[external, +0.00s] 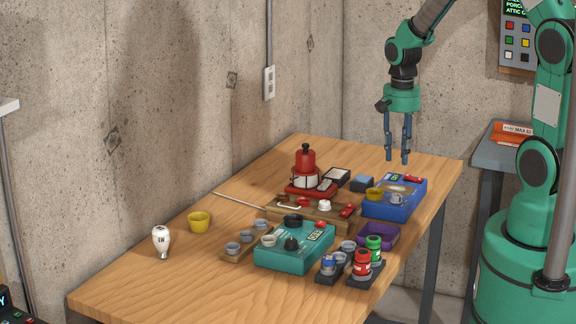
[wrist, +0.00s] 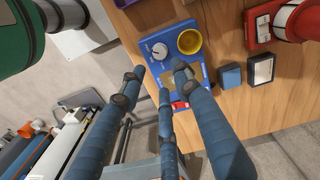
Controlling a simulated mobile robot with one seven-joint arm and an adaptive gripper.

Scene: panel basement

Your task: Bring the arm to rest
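My gripper (external: 398,158) hangs down from the green and black arm, above the far right part of the wooden table. Its blue fingers are apart with nothing between them. In the wrist view my gripper (wrist: 156,82) also shows its blue fingers spread and empty. Below it is a blue box (external: 392,210) with a yellow cup (external: 374,194) and a grey knob (external: 397,199) on top. The blue box also shows in the wrist view (wrist: 162,56), with the yellow cup (wrist: 190,41). The gripper is clear of the box and touches nothing.
The wooden table (external: 140,283) holds a teal box (external: 290,255), a red device (external: 305,162), a purple tray (external: 378,236), a yellow bowl (external: 199,222) and a white bulb (external: 161,241). A concrete wall stands behind. A side table (external: 490,158) is at the right. The table's near left is mostly bare.

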